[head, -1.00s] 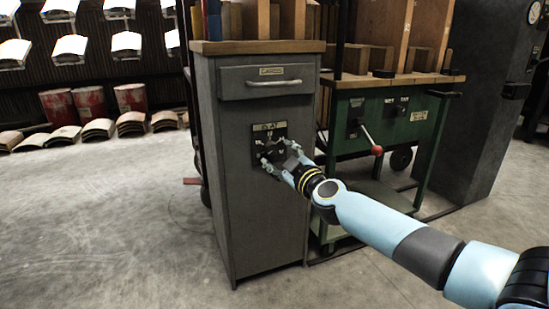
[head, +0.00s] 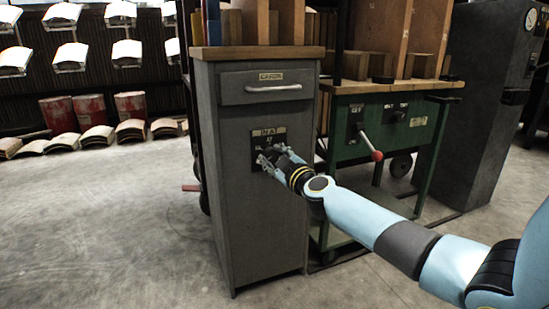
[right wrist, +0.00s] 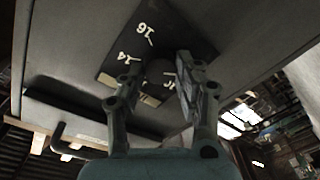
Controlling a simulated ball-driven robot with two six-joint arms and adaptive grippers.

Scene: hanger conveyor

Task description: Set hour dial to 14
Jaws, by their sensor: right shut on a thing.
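The hour dial's dark plate (head: 257,133) is on the front of the grey cabinet, below its drawer. In the right wrist view the plate (right wrist: 128,42) shows white marks 14 and 16, turned sideways. Another mark beside the right finger is partly covered. My right gripper (head: 267,158) is at the plate, its fingers on both sides of the dark knob (right wrist: 159,74) and shut on it. The fingers hide most of the knob, and I cannot tell which number it points at. My left gripper is not in view.
The grey cabinet (head: 265,220) has a drawer handle (head: 273,88) above the dial. A green cart (head: 350,150) with a red-ball lever (head: 376,156) stands close on the right, near my right arm. Red drums (head: 91,113) are at the back left. The floor at left is clear.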

